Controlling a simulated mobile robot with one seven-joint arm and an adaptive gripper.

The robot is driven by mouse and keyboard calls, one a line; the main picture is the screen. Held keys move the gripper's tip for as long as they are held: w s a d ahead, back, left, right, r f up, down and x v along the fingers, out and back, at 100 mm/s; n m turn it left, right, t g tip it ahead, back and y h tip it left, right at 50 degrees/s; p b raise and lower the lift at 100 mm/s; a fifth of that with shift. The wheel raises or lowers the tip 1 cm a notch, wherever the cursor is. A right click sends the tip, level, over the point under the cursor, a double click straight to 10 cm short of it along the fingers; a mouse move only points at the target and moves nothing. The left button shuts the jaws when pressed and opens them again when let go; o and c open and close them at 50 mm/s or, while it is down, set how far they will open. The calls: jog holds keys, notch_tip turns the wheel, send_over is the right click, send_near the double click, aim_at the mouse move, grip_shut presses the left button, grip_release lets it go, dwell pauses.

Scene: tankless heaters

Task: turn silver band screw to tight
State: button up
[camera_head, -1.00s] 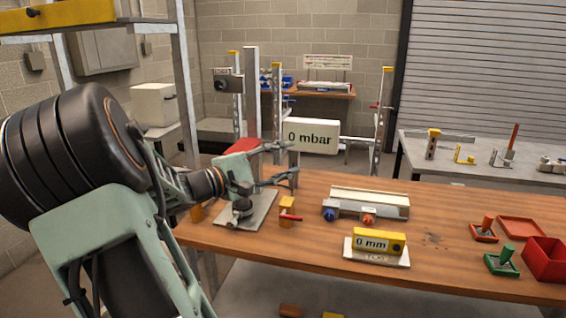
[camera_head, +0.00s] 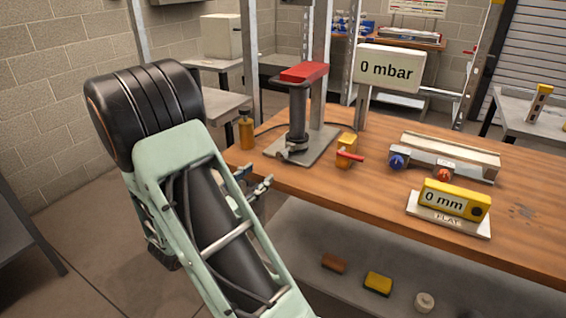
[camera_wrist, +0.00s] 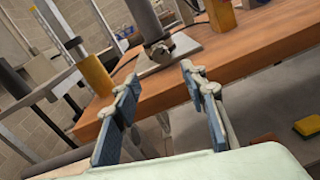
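A silver band screw (camera_head: 291,151) sits low on the front of a dark upright cylinder (camera_head: 298,112) on a grey base plate (camera_head: 318,140). It also shows in the wrist view (camera_wrist: 157,50), beyond my fingers and roughly central between them. Its exact turn position is too small to tell. My gripper (camera_head: 257,177) is at the table's near left edge, in front of and apart from the screw. In the wrist view its two blue-padded fingers (camera_wrist: 160,82) are wide apart with nothing between them. My forearm hides part of the gripper in the head view.
An orange bottle (camera_head: 246,131) stands left of the plate, and a yellow block with a red handle (camera_head: 348,152) stands right of it. A "0 mbar" sign (camera_head: 388,67) rises behind. A yellow "0 mm" gauge (camera_head: 453,201) is farther right. The table's front edge lies close to my gripper.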

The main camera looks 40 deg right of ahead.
aim_at(279, 157)
jog(key=x, duration=1)
jog(key=shift+w+d+b, duration=0.1)
jog(key=shift+d+b, duration=0.15)
jog(key=shift+b, duration=0.1)
grip_shut()
